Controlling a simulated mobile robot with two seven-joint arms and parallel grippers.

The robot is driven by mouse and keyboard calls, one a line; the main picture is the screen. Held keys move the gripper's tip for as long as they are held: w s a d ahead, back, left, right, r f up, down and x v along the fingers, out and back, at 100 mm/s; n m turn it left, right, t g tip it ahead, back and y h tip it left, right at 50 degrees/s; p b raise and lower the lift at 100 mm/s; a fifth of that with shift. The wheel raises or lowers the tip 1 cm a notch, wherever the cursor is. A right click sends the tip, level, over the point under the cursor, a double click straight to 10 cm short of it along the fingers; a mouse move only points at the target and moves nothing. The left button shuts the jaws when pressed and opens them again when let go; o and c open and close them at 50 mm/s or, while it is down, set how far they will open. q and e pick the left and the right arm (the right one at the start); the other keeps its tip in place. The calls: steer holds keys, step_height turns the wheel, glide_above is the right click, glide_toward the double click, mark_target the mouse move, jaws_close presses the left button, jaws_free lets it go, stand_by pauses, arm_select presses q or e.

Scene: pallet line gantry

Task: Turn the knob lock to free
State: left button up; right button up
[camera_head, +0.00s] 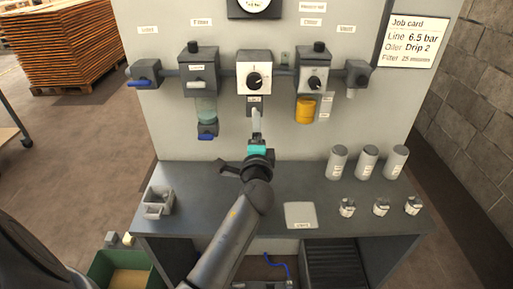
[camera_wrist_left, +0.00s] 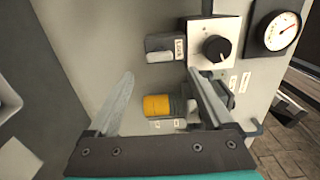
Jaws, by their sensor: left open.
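The regulator (camera_head: 254,72) is a white-faced box with a round black knob (camera_head: 254,80) at the middle of the panel; in the left wrist view the knob (camera_wrist_left: 216,48) shows at upper right. My right gripper is not seen.
Filter (camera_head: 197,70) and oiler (camera_head: 313,75) with a yellow bowl (camera_head: 305,110) flank the regulator closely. The gauge (camera_head: 254,5) is above. The bench (camera_head: 260,215) carries a grey bin (camera_head: 158,202), a pale tray (camera_head: 300,214), grey cylinders (camera_head: 367,163) and small fittings (camera_head: 381,207).

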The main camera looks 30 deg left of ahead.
arm_select(q)
steer(key=v, duration=0.7)
stand_by(0.4)
steer(key=s+f+n+g+h, duration=0.3)
steer(key=s+f+n+g, duration=0.3)
steer(key=s+f, duration=0.4)
steer(key=s+d+f+n+g+h, duration=0.2)
steer(key=s+d+f+g+h, duration=0.15)
steer(key=s+d, duration=0.3)
steer(key=s+d+f+n+g+h, duration=0.25)
steer(key=s+d+f, duration=0.2)
steer(key=s, duration=0.35)
step_height(320, 180, down, 25)
steer(key=s+g+b, duration=0.1)
steer(key=s+b, duration=0.1)
steer(key=b, duration=0.3)
steer(key=s+a+f+m+g+b, duration=0.1)
steer(key=s+f+b, duration=0.3)
steer(key=s+f, duration=1.1)
step_height(320, 180, down, 3)
steer(key=shift+s+a+r+h, duration=0.2)
steer(key=shift+s+a+h, duration=0.15)
steer(key=shift+a, duration=0.4)
